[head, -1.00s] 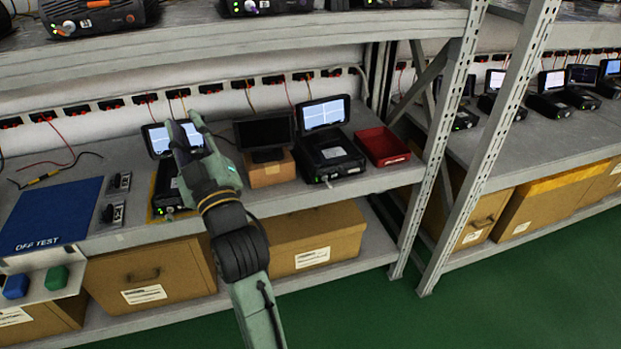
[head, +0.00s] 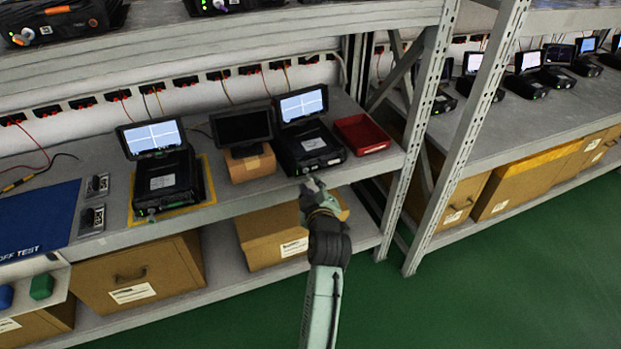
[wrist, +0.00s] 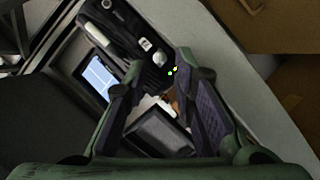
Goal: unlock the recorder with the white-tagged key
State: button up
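Two black recorders with lit screens stand on the middle shelf in the head view. The left recorder (head: 165,182) sits on a yellow mat; the right recorder (head: 308,146) is beside a dark monitor. My gripper (head: 311,184) is just in front of the right recorder, near the shelf edge. In the wrist view my gripper (wrist: 157,66) is open, its fingers apart on either side of a black recorder front (wrist: 128,40) with small lights and pale round fittings. A small white piece shows between the fingers; I cannot tell what it is. I cannot make out a white-tagged key.
The dark monitor (head: 241,127) stands on a cardboard box (head: 250,164) between the recorders. A red tray (head: 364,146) is to the right, near a perforated rack upright (head: 431,120). Two small devices (head: 93,217) and a blue mat (head: 38,222) lie left. Green floor is clear in front.

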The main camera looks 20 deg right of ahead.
aim_at(311, 179)
jog(key=shift+x, duration=1.9)
jog(key=shift+c, duration=0.5)
grip_shut()
